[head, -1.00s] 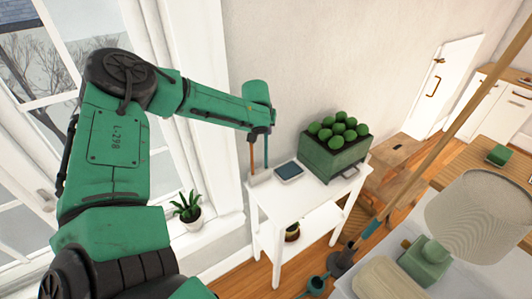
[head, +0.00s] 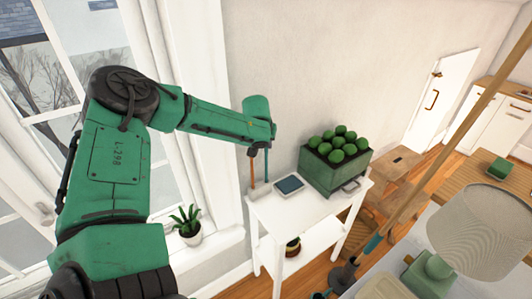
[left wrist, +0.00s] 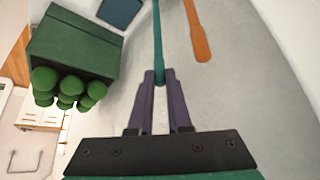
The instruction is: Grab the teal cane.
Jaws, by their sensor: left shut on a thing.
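The teal cane (head: 267,166) stands upright near the left end of the white side table (head: 266,217), with an orange cane (head: 252,169) just left of it. My left gripper (head: 259,147) is at the upper part of the teal cane. In the left wrist view, the fingers (left wrist: 160,77) are closed around the teal cane (left wrist: 157,38), and the orange cane (left wrist: 197,32) is apart on the right. The fingertips are hard to make out in the head view. My right gripper is not in view.
A dark tablet (head: 289,185) and a green crate (head: 331,172) of green balls stand on the side table. A potted plant (head: 187,225) sits on the windowsill. A long wooden pole (head: 455,150) crosses the right side, near a lampshade (head: 487,232). The wall is behind the canes.

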